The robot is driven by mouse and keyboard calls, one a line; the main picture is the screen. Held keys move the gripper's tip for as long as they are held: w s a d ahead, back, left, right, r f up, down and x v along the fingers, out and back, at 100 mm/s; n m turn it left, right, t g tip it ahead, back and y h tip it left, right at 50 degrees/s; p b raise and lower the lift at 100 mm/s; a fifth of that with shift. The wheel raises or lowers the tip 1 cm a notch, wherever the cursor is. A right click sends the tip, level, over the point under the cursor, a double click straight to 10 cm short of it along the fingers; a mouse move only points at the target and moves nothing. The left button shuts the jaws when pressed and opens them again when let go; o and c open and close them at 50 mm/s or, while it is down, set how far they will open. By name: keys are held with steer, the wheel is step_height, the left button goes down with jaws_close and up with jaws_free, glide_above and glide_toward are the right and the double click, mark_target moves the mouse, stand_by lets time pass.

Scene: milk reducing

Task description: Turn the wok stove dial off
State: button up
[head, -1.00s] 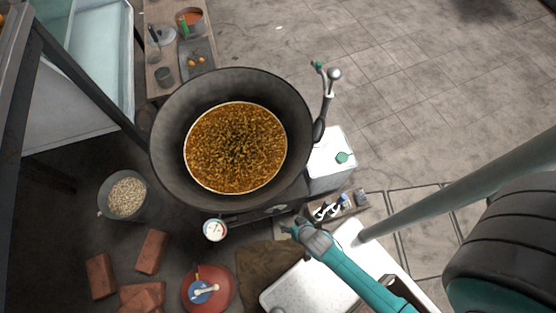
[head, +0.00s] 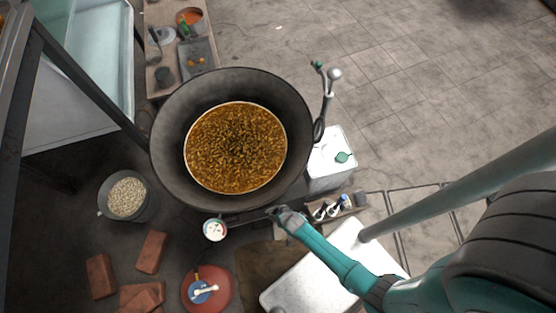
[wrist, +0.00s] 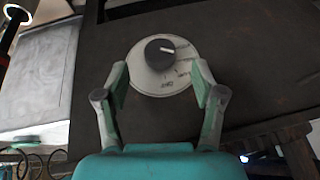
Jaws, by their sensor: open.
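The wok stove dial (wrist: 160,52) shows in the wrist view as a black knob on a round white plate with markings, set in a dark panel. My gripper (wrist: 160,85) is open there, one finger on each side of the plate's lower part. The knob lies a little beyond the fingertips, and I see no clear contact. The plate's lettering is too blurred to read fully. In the head view, my gripper (head: 276,212) is at the front edge below the large black wok (head: 170,150), which holds brown food (head: 236,148). The dial is hidden in that view.
A round gauge (head: 215,229) is left of my gripper. A red gas cylinder (head: 222,287), bricks (head: 152,252) and a bucket of grain (head: 127,197) stand lower left. A white container (head: 330,160) and a small tray of bottles (head: 335,208) are to the right.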

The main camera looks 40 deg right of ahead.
steer(key=shift+x, duration=2.35)
steer(key=c, duration=1.1)
